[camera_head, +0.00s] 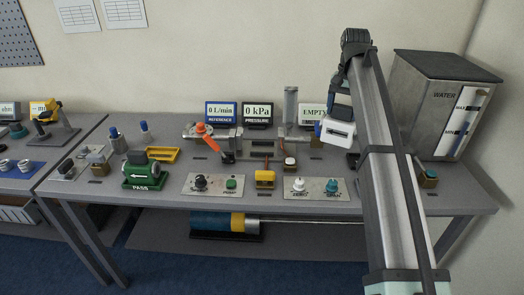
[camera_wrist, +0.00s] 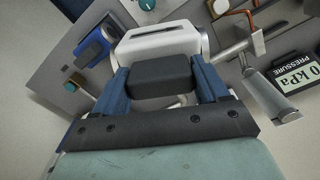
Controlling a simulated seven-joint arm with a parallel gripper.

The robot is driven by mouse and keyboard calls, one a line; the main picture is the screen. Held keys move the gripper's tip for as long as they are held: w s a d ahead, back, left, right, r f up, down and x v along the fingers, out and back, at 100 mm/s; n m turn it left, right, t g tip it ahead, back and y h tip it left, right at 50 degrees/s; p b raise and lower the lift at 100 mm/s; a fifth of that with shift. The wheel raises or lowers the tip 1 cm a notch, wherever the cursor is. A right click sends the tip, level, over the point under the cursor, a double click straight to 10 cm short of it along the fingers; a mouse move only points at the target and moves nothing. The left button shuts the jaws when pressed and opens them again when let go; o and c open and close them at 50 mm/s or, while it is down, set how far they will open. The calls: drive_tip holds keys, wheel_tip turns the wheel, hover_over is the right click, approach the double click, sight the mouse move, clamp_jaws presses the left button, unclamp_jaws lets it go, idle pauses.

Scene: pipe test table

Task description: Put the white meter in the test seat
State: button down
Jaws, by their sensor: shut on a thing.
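The white meter (camera_head: 338,131) is held in the air in front of the EMPTY display, right of the pipe rig. My gripper (camera_head: 337,115) is above it and shut on it. In the wrist view my gripper's blue fingers (camera_wrist: 163,82) are on either side of a dark block, and the white meter (camera_wrist: 158,44) shows just beyond them. The meter looks slightly tilted in the head view. I cannot clearly pick out the test seat; the area behind the meter and my arm is partly hidden.
The pipe rig with an orange-handled valve (camera_head: 207,138) stands mid-table, with the EMPTY display (camera_head: 312,115) and PRESSURE display (camera_head: 257,112) behind. Control panels (camera_head: 215,186) line the front. A green PASS device (camera_head: 143,173) is at left. A WATER tank (camera_head: 440,100) stands at right.

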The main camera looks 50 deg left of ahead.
drive_tip(key=s+a+r+n, duration=0.1)
drive_tip(key=s+a+n, duration=0.15)
drive_tip(key=a, duration=1.25)
drive_tip(key=s+a+r+n, duration=0.15)
drive_tip(key=s+a, duration=0.25)
drive_tip(key=a, duration=1)
wheel_tip(320, 180, down, 18)
drive_tip(key=shift+s+a+n, duration=0.15)
drive_tip(key=shift+s+n, duration=0.05)
drive_tip(key=shift+n, duration=0.2)
drive_tip(key=shift+f, duration=0.2)
unclamp_jaws()
wheel_tip(320, 180, up, 12)
drive_tip(key=shift+r, duration=0.15)
